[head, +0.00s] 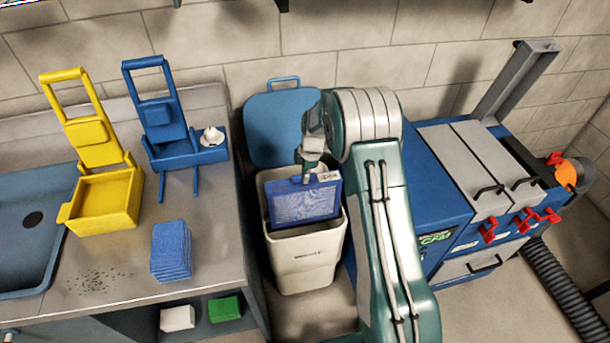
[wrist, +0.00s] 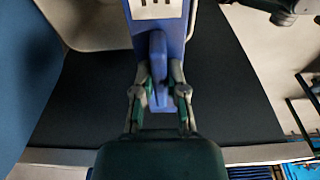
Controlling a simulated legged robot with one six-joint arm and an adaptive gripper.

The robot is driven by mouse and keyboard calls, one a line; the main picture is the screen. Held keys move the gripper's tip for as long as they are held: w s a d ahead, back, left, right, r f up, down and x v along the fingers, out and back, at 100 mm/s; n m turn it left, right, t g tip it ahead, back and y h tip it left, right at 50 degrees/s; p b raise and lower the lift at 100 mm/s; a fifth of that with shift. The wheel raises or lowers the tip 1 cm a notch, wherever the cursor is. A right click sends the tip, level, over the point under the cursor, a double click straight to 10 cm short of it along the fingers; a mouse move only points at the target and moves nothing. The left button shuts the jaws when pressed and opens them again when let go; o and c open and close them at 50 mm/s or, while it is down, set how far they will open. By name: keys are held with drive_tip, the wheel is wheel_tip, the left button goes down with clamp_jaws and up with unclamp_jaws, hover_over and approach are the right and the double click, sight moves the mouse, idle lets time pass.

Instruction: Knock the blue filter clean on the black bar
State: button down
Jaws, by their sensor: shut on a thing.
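The blue filter (head: 303,203) is a flat panel with a blue frame and a paler face. It hangs tilted at the mouth of the cream bin (head: 306,262), its lower edge near the front rim; I cannot tell if they touch. My gripper (head: 309,174) is shut on the filter's top, partly hidden by my arm. In the wrist view, my gripper's fingers (wrist: 159,94) close on a blue grip tab (wrist: 158,60) of the filter, below a white label (wrist: 157,8). I cannot make out the black bar; the bin's inside is mostly hidden.
A blue lid (head: 277,128) stands behind the bin. On the left counter are a yellow holder (head: 104,200), a blue stand (head: 160,110), stacked blue pads (head: 171,250) and dark specks (head: 96,282). A blue machine (head: 440,218) with a ribbed hose (head: 566,285) is right.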

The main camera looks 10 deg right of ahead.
drive_tip(key=shift+r, duration=1.1)
drive_tip(key=shift+f, duration=1.25)
drive_tip(key=shift+r, duration=1.25)
drive_tip(key=shift+r, duration=3)
